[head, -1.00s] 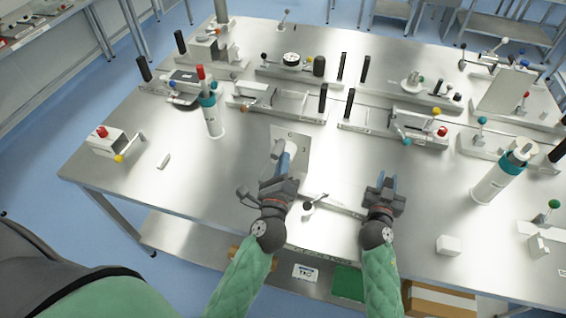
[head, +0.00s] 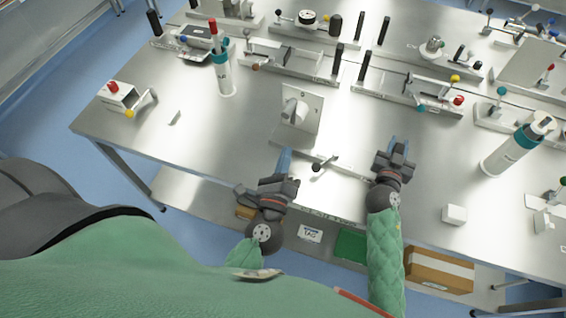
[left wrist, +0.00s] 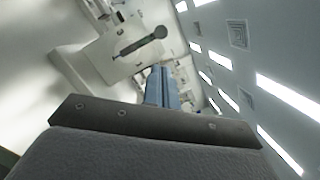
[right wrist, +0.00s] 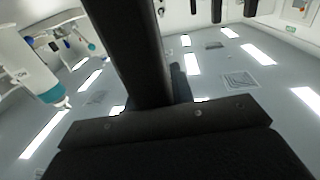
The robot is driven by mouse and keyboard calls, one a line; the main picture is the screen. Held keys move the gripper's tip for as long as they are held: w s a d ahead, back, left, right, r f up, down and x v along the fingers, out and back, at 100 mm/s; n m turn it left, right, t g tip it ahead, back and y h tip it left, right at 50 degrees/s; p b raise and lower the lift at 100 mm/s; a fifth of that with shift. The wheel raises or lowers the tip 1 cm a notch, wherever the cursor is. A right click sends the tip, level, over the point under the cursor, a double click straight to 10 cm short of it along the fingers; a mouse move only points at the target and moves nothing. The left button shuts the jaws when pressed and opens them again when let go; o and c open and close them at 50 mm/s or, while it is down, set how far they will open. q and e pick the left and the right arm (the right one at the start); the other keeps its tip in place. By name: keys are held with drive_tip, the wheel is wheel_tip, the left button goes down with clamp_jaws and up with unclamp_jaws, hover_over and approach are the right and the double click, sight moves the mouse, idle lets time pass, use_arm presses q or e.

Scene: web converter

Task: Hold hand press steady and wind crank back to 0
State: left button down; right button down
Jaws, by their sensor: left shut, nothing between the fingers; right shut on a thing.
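A pale upright plate (head: 303,108) with a white block and arm on its face stands near the table's front. A lever with a dark knob (head: 318,167) lies on a rail just in front of it. I cannot tell for certain which part is the press or the crank. The left wrist view shows a plate with a dark-knobbed lever (left wrist: 140,42). My left gripper (head: 284,160) is shut and empty, left of the knob and apart from it.
A box with a red knob (head: 118,95) and a teal-banded cylinder (head: 222,75) stand left. Another teal-banded cylinder (head: 513,150) and a white cube (head: 454,214) are right. Rails with black posts line the back. The table's front edge is close to both grippers.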

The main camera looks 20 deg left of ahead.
use_arm(q)
drive_tip(key=shift+s+d+f, duration=0.1)
drive_tip(key=shift+s+f, duration=0.15)
drive_tip(key=shift+s, duration=0.7)
use_arm(e)
drive_tip(key=shift+s+f, duration=0.1)
drive_tip(key=shift+f, duration=0.6)
use_arm(q)
drive_tip(key=shift+w, duration=0.1)
use_arm(e)
drive_tip(key=shift+r, duration=0.35)
drive_tip(key=c, duration=1.1)
unclamp_jaws()
drive_tip(key=shift+r, duration=0.1)
use_arm(q)
drive_tip(key=shift+w, duration=0.1)
use_arm(e)
drive_tip(key=shift+w+r, duration=0.1)
drive_tip(key=shift+w, duration=0.1)
wheel_tip(320, 180, up, 10)
